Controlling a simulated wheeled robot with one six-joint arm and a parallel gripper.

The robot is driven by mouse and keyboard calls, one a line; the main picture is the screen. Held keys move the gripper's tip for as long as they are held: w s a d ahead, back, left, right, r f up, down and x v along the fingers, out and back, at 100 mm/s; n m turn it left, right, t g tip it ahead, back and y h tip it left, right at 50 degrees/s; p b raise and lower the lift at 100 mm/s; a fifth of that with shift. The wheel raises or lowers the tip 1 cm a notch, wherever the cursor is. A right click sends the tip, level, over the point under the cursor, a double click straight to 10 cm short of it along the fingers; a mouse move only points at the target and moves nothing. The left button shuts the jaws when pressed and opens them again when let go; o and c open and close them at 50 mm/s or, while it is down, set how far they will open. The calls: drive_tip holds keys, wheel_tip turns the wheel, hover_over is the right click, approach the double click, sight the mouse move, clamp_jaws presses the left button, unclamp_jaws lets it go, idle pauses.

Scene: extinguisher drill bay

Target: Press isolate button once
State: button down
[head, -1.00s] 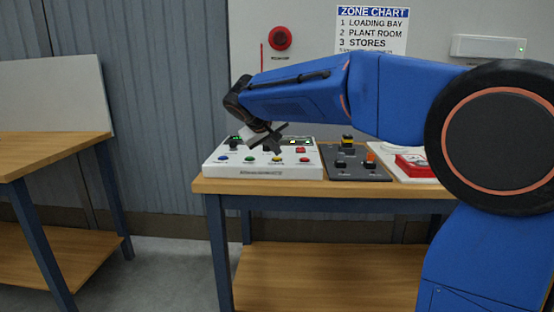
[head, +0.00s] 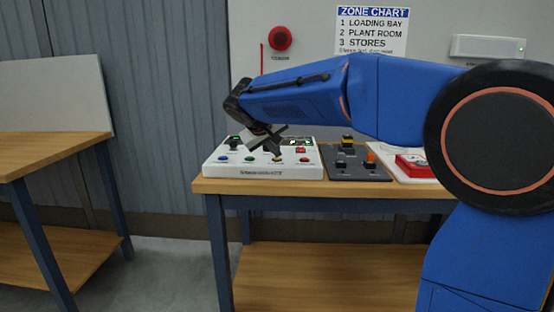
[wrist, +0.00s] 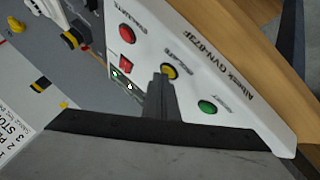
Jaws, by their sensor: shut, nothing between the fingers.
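The white control panel (head: 232,173) stands on the bench and carries a row of coloured buttons. In the wrist view, the yellow button (wrist: 169,71) has a label that appears to read ISOLATE. The red button (wrist: 127,34) and the green button (wrist: 208,107) are on either side of it. My gripper (head: 277,155) is shut and empty, tilted down over the panel's front row. In the wrist view its fingertips (wrist: 162,78) are right at the yellow button and cover part of its edge. I cannot tell whether they touch it. In the head view they mostly hide it.
A dark box with black and orange controls (head: 345,172) stands right of the panel. A red device on a white board (head: 412,164) lies further right. A red square switch (head: 300,150) sits behind the front row. Another bench (head: 50,150) is at left, with open floor between.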

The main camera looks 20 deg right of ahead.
sight(276, 161)
drive_tip(key=shift+r, duration=0.1)
idle(0.5)
drive_tip(key=shift+r, duration=0.65)
drive_tip(key=shift+r, duration=0.1)
wheel_tip(276, 161, up, 5)
drive_tip(key=shift+f, duration=0.1)
idle(0.4)
idle(0.5)
